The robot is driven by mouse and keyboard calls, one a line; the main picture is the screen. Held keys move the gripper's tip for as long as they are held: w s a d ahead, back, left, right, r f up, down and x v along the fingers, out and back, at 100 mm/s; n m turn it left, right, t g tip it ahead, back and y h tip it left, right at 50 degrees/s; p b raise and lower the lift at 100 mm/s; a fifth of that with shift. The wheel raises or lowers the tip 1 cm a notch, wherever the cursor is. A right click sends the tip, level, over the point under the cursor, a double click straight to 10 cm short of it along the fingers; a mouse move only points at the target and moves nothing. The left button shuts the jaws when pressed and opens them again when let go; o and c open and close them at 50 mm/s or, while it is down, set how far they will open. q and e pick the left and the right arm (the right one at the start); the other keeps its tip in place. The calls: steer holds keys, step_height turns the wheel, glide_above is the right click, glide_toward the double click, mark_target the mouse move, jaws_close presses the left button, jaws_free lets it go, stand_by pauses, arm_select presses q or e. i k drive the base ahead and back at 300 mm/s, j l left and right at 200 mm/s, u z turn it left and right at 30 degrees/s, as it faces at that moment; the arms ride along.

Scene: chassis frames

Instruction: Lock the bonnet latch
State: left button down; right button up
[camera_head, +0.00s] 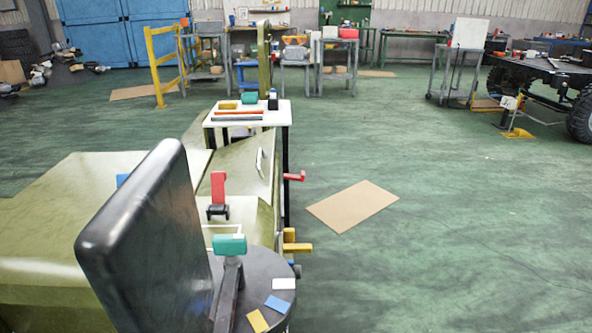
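An olive-green vehicle body (60,225) fills the lower left, with a raised or sloping olive panel (240,165) at its right. A small pale handle (260,161) is on that panel. A red lever (218,188) stands upright on a black bracket (217,212) on the body. Another red handle (294,177) sticks out from the right side. I cannot tell which of these is the bonnet latch, or whether it is locked. Neither of my grippers is in view.
A tall dark panel (145,235) hides part of the body. Yellow handles (297,247) protrude right. A white-topped table (275,117) stands behind. Cardboard (353,206) lies on the open floor at right.

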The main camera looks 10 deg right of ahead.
mark_target(297, 178)
steer(key=i+l, duration=0.1)
steer(key=l, duration=0.25)
steer(key=i+l, duration=0.15)
steer(key=l, duration=0.25)
steer(key=i+l, duration=0.1)
steer(key=l, duration=0.25)
steer(key=i+l, duration=0.1)
steer(key=l, duration=0.3)
steer(key=i+l, duration=0.1)
steer(key=l, duration=0.25)
steer(key=i+l, duration=0.15)
steer(key=l, duration=0.25)
